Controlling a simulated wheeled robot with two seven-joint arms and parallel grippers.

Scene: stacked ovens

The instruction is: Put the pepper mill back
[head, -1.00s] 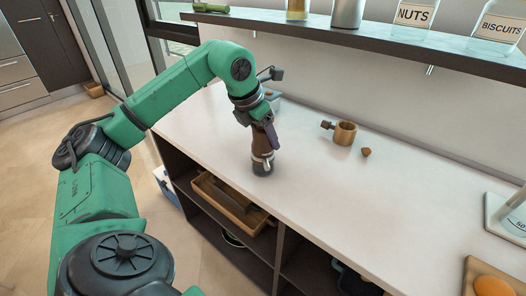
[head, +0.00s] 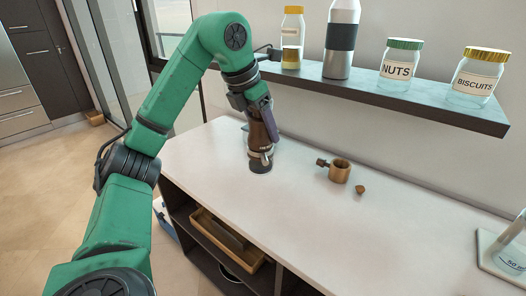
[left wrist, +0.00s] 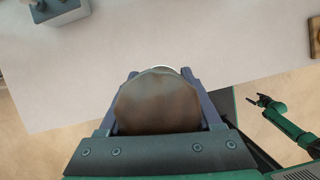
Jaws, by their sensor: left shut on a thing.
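The pepper mill (head: 257,134) is dark brown with a pale band and a dark base. It is upright in my left gripper (head: 264,122), which is shut on it, and appears to be held above the white counter. In the left wrist view the mill's round brown top (left wrist: 158,102) fills the space between the two fingers (left wrist: 160,118). The fingers partly hide the mill in the head view. My right gripper (left wrist: 262,101) shows small at the right of the left wrist view; its jaws are too small to judge.
A wall shelf (head: 400,96) holds a bottle (head: 292,40), a steel flask (head: 341,38), a nuts jar (head: 400,66) and a biscuits jar (head: 477,77). A copper cup (head: 340,171) and a small brown piece (head: 360,190) lie on the counter (head: 300,220), whose front is clear.

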